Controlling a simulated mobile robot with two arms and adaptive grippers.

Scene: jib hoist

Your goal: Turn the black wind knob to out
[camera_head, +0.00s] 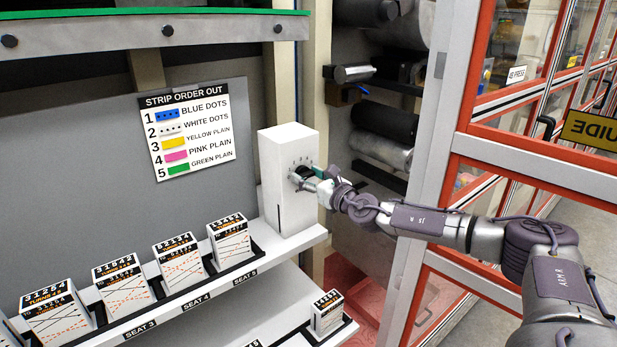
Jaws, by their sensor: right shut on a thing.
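The black wind knob (296,180) is on the front face of a white upright box (276,196) that stands at the right end of the white shelf. Small marks sit around the knob, too small to read. My right gripper (305,177) reaches in from the right and is shut on the knob, its fingers covering much of it. Which mark the knob points at cannot be told. My left gripper is not in view.
White cards with numbers stand in labelled seats on the shelf (300,244), and another card (327,312) stands lower right. A strip order sign (193,128) hangs behind. A red-and-grey framed door (445,150) stands close beside my right arm.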

